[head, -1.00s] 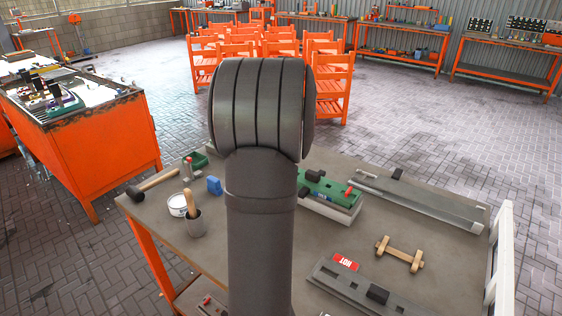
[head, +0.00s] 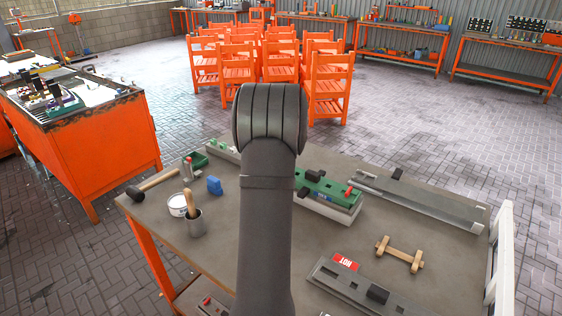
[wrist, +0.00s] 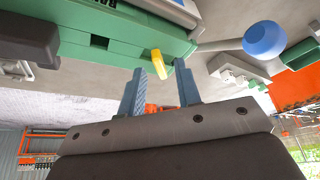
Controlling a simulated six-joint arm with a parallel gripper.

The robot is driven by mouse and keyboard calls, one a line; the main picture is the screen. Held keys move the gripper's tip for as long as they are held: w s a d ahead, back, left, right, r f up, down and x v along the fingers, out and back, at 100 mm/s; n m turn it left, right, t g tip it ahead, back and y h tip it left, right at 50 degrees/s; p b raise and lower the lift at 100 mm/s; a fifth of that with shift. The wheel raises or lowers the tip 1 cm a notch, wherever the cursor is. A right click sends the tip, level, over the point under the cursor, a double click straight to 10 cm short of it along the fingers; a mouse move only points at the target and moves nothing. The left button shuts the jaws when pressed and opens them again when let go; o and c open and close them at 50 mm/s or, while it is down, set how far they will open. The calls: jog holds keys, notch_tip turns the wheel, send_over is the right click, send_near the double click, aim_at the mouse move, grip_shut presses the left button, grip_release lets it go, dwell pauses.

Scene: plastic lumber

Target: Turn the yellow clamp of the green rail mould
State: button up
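The green rail mould (head: 328,186) lies along the back of the workbench in the head view, its middle hidden behind my arm. In the wrist view the green mould (wrist: 122,40) runs across the top. Its small yellow clamp (wrist: 158,62) sticks out from the edge, close to my fingertips. My gripper (wrist: 161,76) is open, with two blue fingers apart and the clamp's end seen around the gap between them. I cannot tell whether a finger touches it. The clamp and gripper are hidden in the head view.
Grey rails (head: 415,200) and a wooden piece (head: 399,254) lie right. A black block (wrist: 30,42) sits on the mould's left.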

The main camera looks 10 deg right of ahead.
jog(key=shift+w+f, duration=0.2)
jog(key=shift+f, duration=0.2)
jog(key=shift+c, duration=0.4)
grip_shut()
jog(key=shift+m, duration=0.4)
jog(key=m+h, duration=0.1)
jog(key=m, duration=0.1)
jog(key=shift+a+m, duration=0.15)
jog(key=shift+m, duration=0.15)
jog(key=shift+w+a+m+g+h, duration=0.1)
jog(key=shift+m+g+h, duration=0.3)
jog(key=shift+m, duration=0.7)
jog(key=shift+w+a+m+g+h, duration=0.1)
jog(key=shift+m+g+h, duration=0.3)
jog(key=shift+m, duration=0.7)
